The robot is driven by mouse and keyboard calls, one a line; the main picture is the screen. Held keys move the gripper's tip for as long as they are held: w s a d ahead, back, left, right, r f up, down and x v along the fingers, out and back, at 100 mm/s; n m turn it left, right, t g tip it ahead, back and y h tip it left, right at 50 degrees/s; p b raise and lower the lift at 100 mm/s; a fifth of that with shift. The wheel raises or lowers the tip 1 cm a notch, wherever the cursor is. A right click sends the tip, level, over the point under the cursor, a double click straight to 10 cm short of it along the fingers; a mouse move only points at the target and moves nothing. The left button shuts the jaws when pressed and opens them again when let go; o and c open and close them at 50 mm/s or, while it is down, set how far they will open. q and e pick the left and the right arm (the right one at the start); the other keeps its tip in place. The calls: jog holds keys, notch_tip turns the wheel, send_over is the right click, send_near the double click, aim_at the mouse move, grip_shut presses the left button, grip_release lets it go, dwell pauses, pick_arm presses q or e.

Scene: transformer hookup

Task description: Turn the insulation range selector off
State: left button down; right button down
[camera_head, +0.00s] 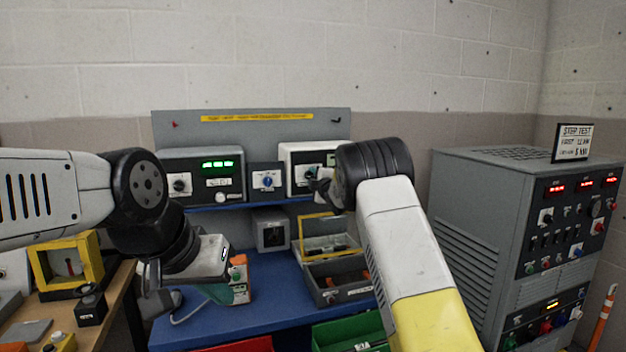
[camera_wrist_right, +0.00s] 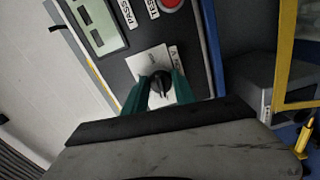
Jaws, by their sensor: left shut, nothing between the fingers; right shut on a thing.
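The range selector is a black rotary knob (camera_wrist_right: 160,84) on a pale square plate, on the dark face of a white-framed tester (camera_head: 288,165). My right gripper (camera_wrist_right: 156,92) has its green fingers on either side of the knob and is shut on it. In the head view my right gripper (camera_head: 318,180) is at the tester's front, and my wrist hides part of the face. The knob's pointer setting cannot be read clearly. My left gripper (camera_head: 150,278) is shut and empty, low at the left in front of the blue bench (camera_head: 240,318).
A dark instrument with a green display (camera_head: 217,165) and a small blue-knob box (camera_head: 267,180) stand left of the tester. Open trays (camera_head: 338,292) lie below. A grey step-test cabinet (camera_head: 480,215) stands at the right. A yellow-framed box (camera_head: 68,262) is at the left.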

jog(key=shift+n, duration=0.6)
jog(key=c, duration=1)
grip_release()
jog(key=shift+c, duration=0.2)
jog(key=v, duration=0.7)
jog(key=shift+s, duration=0.35)
jog(key=shift+d, duration=0.15)
